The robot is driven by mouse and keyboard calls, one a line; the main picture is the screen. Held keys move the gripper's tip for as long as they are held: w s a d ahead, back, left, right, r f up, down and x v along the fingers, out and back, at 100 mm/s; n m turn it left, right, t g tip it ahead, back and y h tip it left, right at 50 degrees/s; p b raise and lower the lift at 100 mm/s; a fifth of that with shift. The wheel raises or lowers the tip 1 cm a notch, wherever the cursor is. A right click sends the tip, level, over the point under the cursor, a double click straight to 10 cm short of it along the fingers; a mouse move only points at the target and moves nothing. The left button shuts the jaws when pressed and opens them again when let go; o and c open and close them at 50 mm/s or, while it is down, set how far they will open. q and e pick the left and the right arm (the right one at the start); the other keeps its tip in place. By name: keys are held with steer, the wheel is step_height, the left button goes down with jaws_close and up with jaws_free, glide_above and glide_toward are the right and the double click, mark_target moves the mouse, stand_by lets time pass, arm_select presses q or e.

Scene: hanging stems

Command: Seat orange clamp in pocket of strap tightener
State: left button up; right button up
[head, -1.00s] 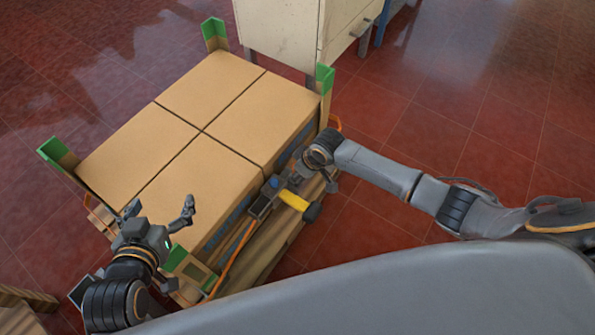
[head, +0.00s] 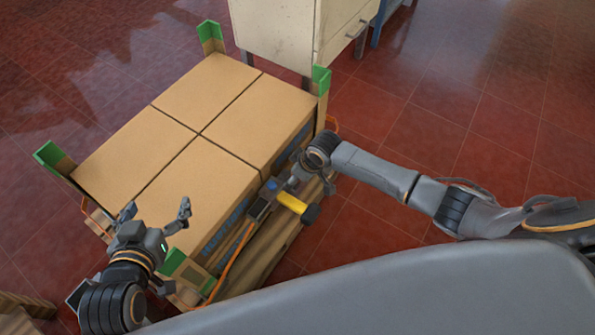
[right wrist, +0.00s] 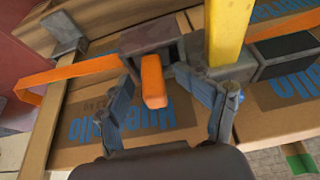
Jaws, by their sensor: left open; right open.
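The orange clamp (right wrist: 153,82) is a small block between the two fingers of my right gripper (right wrist: 154,74). Its far end is at the mouth of the dark pocket in the grey strap tightener (right wrist: 220,72); how deep it sits is hidden. The fingers stand apart on either side of the clamp. A yellow handle (right wrist: 228,30) rises from the tightener beside the right finger. In the head view the tightener (head: 259,209) and its handle (head: 292,202) are at the boxes' near side, with my right gripper (head: 293,183) beside them. My left gripper (head: 157,212) is open and empty over the near-left box.
Several cardboard boxes (head: 210,85) stand on a pallet with green-tipped corner guards (head: 320,80). An orange strap (head: 229,262) runs from the tightener along the near side. A cream cabinet (head: 283,32) stands behind. The red tiled floor at right is clear.

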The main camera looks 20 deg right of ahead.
steer(key=v, duration=1.2)
steer(key=shift+s+f, duration=0.1)
